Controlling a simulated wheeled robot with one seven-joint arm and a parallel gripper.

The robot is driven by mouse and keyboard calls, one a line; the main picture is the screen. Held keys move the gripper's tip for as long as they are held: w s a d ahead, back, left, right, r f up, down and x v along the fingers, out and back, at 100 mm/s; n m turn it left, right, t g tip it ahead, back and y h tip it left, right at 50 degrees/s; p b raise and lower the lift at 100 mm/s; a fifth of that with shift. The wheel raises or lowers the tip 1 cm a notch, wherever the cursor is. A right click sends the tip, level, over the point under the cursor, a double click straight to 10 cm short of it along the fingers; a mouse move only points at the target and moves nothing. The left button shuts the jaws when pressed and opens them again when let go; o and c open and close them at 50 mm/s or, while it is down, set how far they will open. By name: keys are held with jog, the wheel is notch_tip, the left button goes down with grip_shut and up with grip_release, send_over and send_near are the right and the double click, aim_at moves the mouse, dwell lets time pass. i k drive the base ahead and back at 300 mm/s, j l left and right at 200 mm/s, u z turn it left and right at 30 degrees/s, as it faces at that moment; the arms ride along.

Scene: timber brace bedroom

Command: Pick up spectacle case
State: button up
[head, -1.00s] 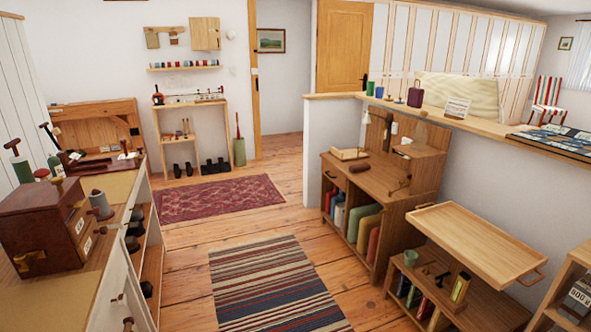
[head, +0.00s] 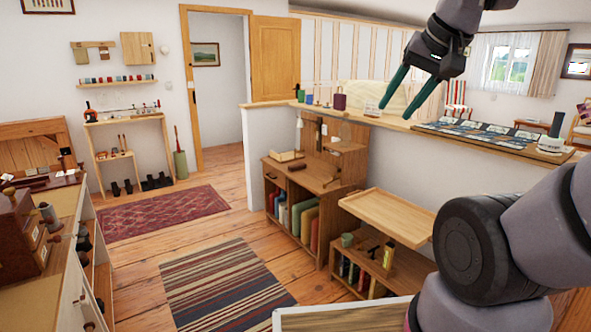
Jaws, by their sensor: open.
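A small dark brown rounded object (head: 297,165), which looks like the spectacle case, lies on the top of the wooden writing desk (head: 318,186) near its front left side. It is small in the head view, so I cannot be sure of its details. My gripper (head: 395,112) is at the upper right of the picture, its two green fingers apart and pointing down and left. Nothing is between the fingers. The gripper appears well apart from the desk.
A wooden tray (head: 385,217) tops a low shelf right of the desk. A half-wall ledge (head: 375,118) behind holds small cups and a patterned board (head: 490,133). A striped rug (head: 225,285) lies on open floor. A cluttered workbench (head: 50,285) stands at left.

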aim_at(301, 165)
jog(key=i+j+z, duration=0.1)
jog(key=i+j, duration=0.4)
jog(key=i, duration=0.4)
jog(key=i+j, duration=0.6)
jog(key=i, duration=0.25)
jog(key=i+j+z, duration=0.15)
jog(key=i+j, duration=0.45)
jog(key=i, duration=0.25)
jog(key=i+j, duration=0.7)
jog(key=i, duration=0.15)
jog(key=l+z, duration=0.05)
